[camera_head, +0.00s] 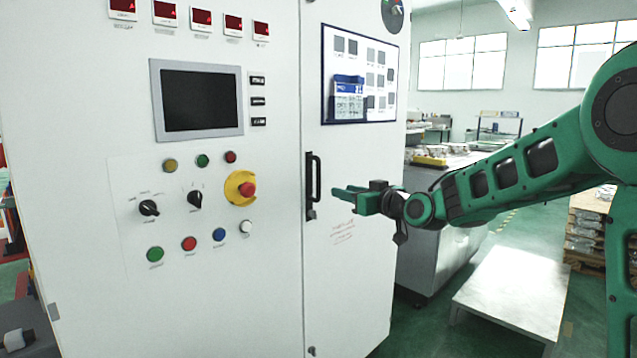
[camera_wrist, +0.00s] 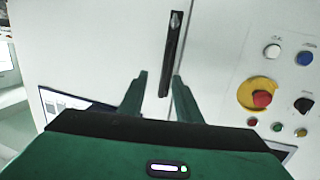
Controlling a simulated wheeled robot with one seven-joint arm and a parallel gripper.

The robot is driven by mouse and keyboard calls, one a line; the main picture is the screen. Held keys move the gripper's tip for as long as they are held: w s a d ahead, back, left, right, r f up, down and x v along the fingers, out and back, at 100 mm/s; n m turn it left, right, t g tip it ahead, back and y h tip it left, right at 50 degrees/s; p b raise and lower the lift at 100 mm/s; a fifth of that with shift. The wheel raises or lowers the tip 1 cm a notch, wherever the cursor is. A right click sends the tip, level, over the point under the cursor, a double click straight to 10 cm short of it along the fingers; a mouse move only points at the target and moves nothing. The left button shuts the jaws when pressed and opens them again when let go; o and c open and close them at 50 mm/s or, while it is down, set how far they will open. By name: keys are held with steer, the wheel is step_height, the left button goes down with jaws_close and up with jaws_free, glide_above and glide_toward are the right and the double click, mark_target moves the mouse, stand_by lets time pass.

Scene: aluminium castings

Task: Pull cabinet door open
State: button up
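The tall white cabinet has a narrow door (camera_head: 350,265) on its right side, and the door looks closed. A black vertical handle (camera_head: 314,180) sits near the door's left edge. My gripper (camera_head: 340,192) is just right of the handle in the head view, with its green fingers pointing left toward it. In the wrist view the fingers of my gripper (camera_wrist: 160,82) are spread apart, and the black handle (camera_wrist: 171,55) shows between and beyond them. The fingers do not appear to touch the handle. The gap in depth is hard to tell.
Left of the door is a control panel with a screen (camera_head: 200,100), several buttons and a red emergency knob (camera_head: 247,190). A framed board (camera_head: 358,78) is on the upper door. A low white platform (camera_head: 513,290) stands on the green floor at right.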

steer(key=w+a+r+y, duration=0.1)
steer(key=a+r, duration=0.1)
glide_above(318, 196)
steer(key=shift+w+f+t, duration=0.2)
steer(key=shift+w+t, duration=0.2)
steer(key=shift+w, duration=0.05)
steer(key=shift+c, duration=0.7)
jaws_close()
